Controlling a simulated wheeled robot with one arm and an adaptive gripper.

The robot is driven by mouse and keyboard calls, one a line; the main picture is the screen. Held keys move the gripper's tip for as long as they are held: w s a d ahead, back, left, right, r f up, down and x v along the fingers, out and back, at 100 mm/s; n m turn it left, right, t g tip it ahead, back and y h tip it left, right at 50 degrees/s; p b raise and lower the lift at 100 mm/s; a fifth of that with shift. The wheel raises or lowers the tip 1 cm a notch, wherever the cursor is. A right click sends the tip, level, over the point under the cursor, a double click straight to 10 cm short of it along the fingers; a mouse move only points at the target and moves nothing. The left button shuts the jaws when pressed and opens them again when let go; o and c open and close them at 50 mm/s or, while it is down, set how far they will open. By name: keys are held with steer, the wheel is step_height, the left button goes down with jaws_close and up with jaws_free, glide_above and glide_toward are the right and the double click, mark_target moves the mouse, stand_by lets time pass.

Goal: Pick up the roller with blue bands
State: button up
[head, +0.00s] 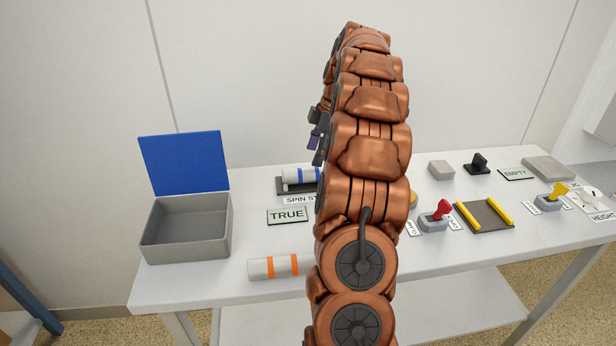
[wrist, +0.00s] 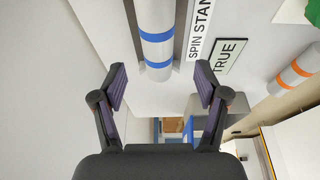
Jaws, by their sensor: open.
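The roller with blue bands (head: 300,175) is a white cylinder lying on a dark stand (head: 283,189) beside the "SPIN STAND" label; my arm hides its right part in the head view. In the wrist view the roller (wrist: 156,25) runs down from the top edge, its near end between the lines of the two fingers. My gripper (head: 317,150) is above the stand and mostly hidden by my arm in the head view. In the wrist view my gripper (wrist: 162,84) is open, with nothing held between its spread fingers.
A roller with orange bands (head: 273,267) lies near the table's front edge. A grey box (head: 185,245) with a raised blue lid (head: 184,163) stands at left. A "TRUE" sign (head: 287,215) lies before the stand. Red and yellow levers (head: 434,214) and grey blocks occupy the right side.

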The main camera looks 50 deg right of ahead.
mark_target(310, 169)
steer(key=shift+d+p+x, duration=0.1)
steer(key=shift+p+x, duration=0.1)
steer(key=shift+x, duration=1.45)
steer(key=shift+d+p+x, duration=0.15)
steer(key=shift+x, duration=1.5)
steer(key=shift+c, duration=0.4)
jaws_close()
